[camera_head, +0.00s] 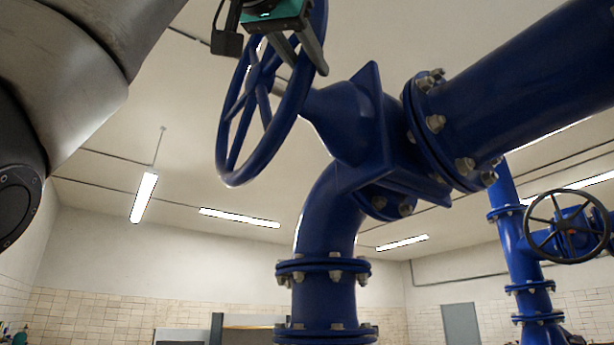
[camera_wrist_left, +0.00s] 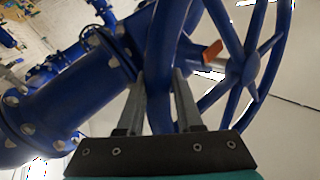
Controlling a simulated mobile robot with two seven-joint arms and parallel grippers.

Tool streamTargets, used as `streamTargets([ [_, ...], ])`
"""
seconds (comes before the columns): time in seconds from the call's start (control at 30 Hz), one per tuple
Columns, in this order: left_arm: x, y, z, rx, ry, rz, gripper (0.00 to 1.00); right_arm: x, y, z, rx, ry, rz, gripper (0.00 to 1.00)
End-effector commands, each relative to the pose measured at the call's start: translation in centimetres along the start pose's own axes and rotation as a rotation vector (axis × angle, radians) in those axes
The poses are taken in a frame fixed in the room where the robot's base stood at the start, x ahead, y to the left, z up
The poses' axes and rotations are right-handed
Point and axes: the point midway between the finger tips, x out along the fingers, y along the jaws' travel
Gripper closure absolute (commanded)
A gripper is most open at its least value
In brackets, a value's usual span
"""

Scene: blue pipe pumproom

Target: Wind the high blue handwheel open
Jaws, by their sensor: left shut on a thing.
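The high blue handwheel (camera_head: 228,150) stands near upright at the top of the head view, mounted on a stem from the blue valve body (camera_head: 350,120). Its spokes meet at a hub, and its upper part is cut off by the frame. My left gripper (camera_head: 306,58) is at the upper right of the rim, shut on it. In the left wrist view the handwheel's rim (camera_wrist_left: 162,60) passes between the two fingers of my left gripper (camera_wrist_left: 158,100). An orange piece (camera_wrist_left: 212,52) shows beside the stem there. My right gripper is in neither view.
A thick blue flanged pipe (camera_head: 530,80) runs to the upper right, and a blue vertical pipe (camera_head: 328,220) drops below the valve. A smaller black handwheel (camera_head: 568,228) is farther off at right. Open air lies left of the wheel.

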Motion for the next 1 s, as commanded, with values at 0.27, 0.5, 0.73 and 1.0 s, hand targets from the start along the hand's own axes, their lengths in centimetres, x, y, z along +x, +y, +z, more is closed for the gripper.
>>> streamTargets([
  [0.27,0.0,-0.1,0.1,-0.001,-0.005,-0.002,1.00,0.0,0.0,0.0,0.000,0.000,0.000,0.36],
  [0.5,0.1,0.0,0.2,-0.001,-0.006,0.000,0.40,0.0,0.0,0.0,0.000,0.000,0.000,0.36],
  [0.73,0.1,0.1,0.2,-0.001,-0.006,0.002,0.36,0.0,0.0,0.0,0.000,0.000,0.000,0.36],
  [1.0,-2.2,0.1,0.2,0.000,-0.001,0.001,0.36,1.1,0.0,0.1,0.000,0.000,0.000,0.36],
])
